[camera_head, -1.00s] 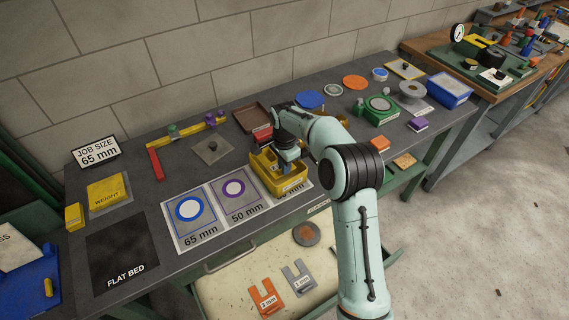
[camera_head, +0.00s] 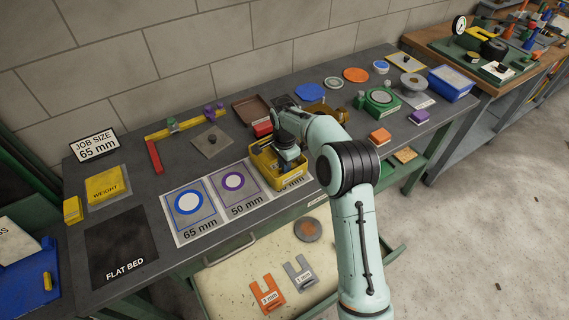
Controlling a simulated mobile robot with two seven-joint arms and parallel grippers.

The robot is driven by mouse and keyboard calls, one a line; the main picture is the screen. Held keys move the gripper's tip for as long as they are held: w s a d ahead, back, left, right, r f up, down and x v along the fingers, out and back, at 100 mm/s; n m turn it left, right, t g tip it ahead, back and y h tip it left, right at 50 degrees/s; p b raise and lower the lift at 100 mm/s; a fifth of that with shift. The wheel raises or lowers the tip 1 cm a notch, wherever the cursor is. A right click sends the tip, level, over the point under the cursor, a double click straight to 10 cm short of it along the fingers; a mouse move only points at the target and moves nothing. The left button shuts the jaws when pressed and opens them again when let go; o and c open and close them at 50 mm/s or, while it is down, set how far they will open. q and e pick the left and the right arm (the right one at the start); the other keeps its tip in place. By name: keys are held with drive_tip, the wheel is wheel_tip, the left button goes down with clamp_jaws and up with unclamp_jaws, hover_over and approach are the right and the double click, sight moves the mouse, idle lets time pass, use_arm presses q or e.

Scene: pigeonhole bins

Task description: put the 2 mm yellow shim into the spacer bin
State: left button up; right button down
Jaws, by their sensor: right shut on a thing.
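My right gripper (camera_head: 289,158) points down into a yellow open bin (camera_head: 262,180), which stands over the right end of the sizing sheet. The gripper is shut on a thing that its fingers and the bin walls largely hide. The 2 mm yellow shim is not clearly visible; the held thing seems to be it, inside or just over the bin. I cannot read a bin label that marks the spacer bin. An orange 3 mm shim (camera_head: 267,294) and a grey 1 mm shim (camera_head: 299,271) lie in the open drawer. My left gripper is out of view.
The open drawer (camera_head: 235,285) juts out below the bench front and also holds a round brown disc (camera_head: 308,229). A red block (camera_head: 262,129) and a brown tray (camera_head: 250,108) are close behind the bin. The sizing sheet (camera_head: 170,215) lies left of it.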

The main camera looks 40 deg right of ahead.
drive_tip(key=shift+f, duration=0.15)
drive_tip(key=shift+f, duration=0.3)
drive_tip(key=shift+f, duration=0.25)
idle(0.8)
drive_tip(key=c, duration=1.2)
unclamp_jaws()
drive_tip(key=shift+r, duration=0.1)
